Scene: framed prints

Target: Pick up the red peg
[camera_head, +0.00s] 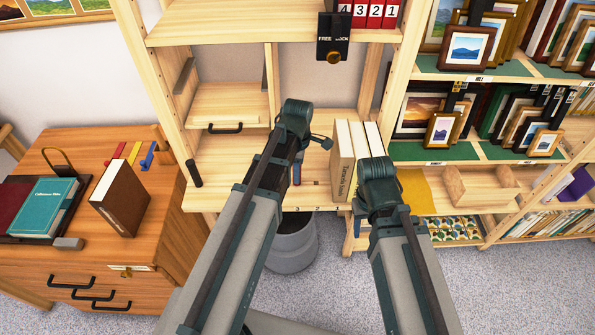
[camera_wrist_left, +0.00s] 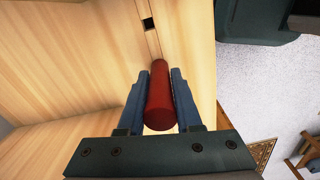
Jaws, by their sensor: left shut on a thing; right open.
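The red peg (camera_wrist_left: 160,95) is a round red cylinder between the two blue fingers of my left gripper (camera_wrist_left: 160,85) in the left wrist view. The fingers are shut on its sides, and its near end points toward the camera. The peg is not clearly visible there. My right gripper (camera_head: 357,220) is open by the shelf's front edge, below the cream books, mostly hidden by its wrist.
Cream books (camera_head: 356,150) stand close to both arms. A grey bin (camera_head: 292,245) is below the shelf. A black latch box (camera_head: 333,38) hangs above. A wooden desk (camera_head: 150,215) with books and coloured bars stands left; shelves of framed prints (camera_head: 470,45) are right.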

